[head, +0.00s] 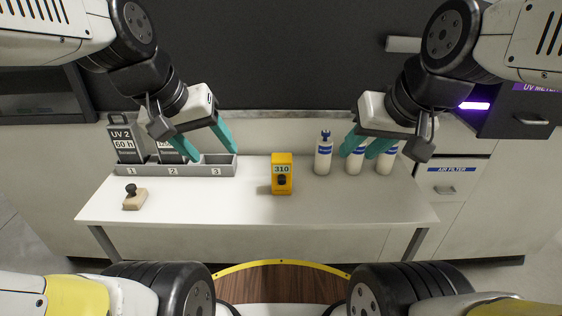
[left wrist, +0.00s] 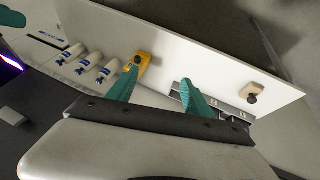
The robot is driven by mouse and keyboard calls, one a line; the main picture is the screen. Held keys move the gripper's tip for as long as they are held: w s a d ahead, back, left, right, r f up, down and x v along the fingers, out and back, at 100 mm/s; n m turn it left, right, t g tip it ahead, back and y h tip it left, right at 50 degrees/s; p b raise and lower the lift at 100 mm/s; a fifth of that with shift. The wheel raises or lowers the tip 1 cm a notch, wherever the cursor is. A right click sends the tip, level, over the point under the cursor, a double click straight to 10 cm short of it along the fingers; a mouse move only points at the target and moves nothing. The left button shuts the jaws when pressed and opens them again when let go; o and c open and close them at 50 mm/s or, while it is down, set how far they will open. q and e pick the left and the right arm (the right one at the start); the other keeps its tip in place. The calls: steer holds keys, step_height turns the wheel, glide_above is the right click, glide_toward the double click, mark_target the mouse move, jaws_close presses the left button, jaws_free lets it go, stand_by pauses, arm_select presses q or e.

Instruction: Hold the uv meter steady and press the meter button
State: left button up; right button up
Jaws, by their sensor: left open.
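The yellow UV meter (head: 282,162) stands upright near the middle of the white table, with a 310 display and a black button (head: 282,180) on its front. The meter also shows in the left wrist view (left wrist: 145,62), beyond one fingertip and partly covered by it. My left gripper (head: 213,154) is open and empty, up and to the left of the meter, in front of the grey tray in the head view. My right gripper (head: 358,156) has its teal fingers apart and empty, up and to the right of the meter, in front of the white bottles. Neither gripper touches the meter.
Several white bottles (head: 323,158) stand right of the meter. A grey numbered tray (head: 200,172) at the back left holds grey UV packs (head: 125,140). A wooden stamp (head: 134,201) lies at the front left. The table (head: 230,205) around the meter's front is clear.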

arm_select(q)
steer(key=w+d+f+n+g+h, duration=0.3)
steer(key=w+f+n+g+h, duration=0.25)
steer(key=w+f+n, duration=0.4)
steer(key=n+h, duration=0.6)
steer(key=n, duration=0.2)
glide_toward(278, 182)
steer(key=shift+m+t, duration=0.25)
steer(key=shift+t, duration=0.1)
steer(key=w+f, duration=0.4)
steer(key=shift+w+d+f, duration=0.1)
steer(key=shift+d+f, duration=0.1)
steer(key=shift+d, duration=0.05)
steer(key=shift+x, duration=4.65)
steer(key=shift+r, duration=0.1)
steer(key=c, duration=0.8)
arm_select(e)
jaws_close()
